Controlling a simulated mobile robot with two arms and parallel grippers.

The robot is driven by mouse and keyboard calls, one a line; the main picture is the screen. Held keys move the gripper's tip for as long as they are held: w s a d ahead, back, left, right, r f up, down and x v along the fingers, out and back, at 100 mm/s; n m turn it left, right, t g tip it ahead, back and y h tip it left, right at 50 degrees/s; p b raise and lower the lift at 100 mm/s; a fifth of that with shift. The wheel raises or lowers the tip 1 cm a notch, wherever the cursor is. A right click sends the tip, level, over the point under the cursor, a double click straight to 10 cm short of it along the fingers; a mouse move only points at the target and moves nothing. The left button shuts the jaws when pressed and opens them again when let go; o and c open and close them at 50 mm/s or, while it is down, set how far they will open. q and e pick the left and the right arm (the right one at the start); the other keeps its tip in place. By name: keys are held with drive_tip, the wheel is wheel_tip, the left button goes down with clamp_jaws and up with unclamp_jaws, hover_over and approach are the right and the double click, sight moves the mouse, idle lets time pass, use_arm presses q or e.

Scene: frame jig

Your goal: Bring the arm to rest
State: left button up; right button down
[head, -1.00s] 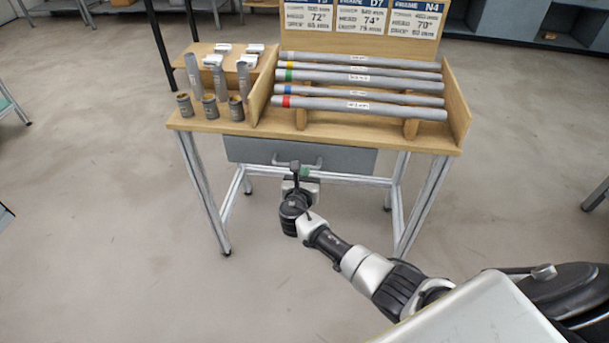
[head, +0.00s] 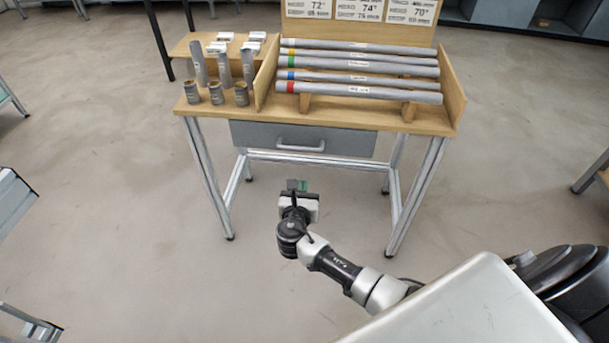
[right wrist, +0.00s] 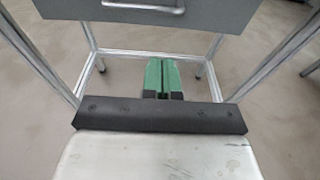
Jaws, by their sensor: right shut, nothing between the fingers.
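My right gripper (head: 297,186) is in front of the workbench (head: 415,122) and lower than its drawer, apart from both. It is shut and empty. In the right wrist view its green fingers (right wrist: 162,78) lie together, with the bench's metal legs and the drawer front beyond them. My right arm comes in from the lower right of the head view. My left gripper does not show in any view.
The bench has a grey drawer (head: 303,139), shut, with a handle. On its top lie several long grey tubes (head: 360,76) with coloured bands. Short tubes and brown-topped cups (head: 217,92) stand at the left. The floor around my arm is clear.

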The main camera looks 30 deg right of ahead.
drive_tip(key=shift+s+a, duration=0.4)
drive_tip(key=shift+s, duration=0.2)
drive_tip(key=s+f+m+g+y+p, duration=0.25)
drive_tip(key=s+f+m+g, duration=0.2)
drive_tip(key=s+f, duration=0.5)
drive_tip(key=s+f+m+g+y+p, duration=0.1)
drive_tip(key=s+f+m+g+y, duration=0.35)
drive_tip(key=f, duration=0.85)
drive_tip(key=s+f+m+g, duration=0.1)
drive_tip(key=s+f+m, duration=0.2)
drive_tip(key=s+m, duration=0.3)
drive_tip(key=s+f+m+g+y+p, duration=0.1)
drive_tip(key=s+f+m, duration=0.2)
drive_tip(key=s, duration=1.3)
drive_tip(key=s+a+f+m+g+y+p, duration=0.1)
drive_tip(key=s+f+m, duration=0.3)
drive_tip(key=s+m, duration=0.4)
drive_tip(key=s, duration=0.3)
drive_tip(key=shift+m, duration=0.3)
drive_tip(key=shift+a+f, duration=0.1)
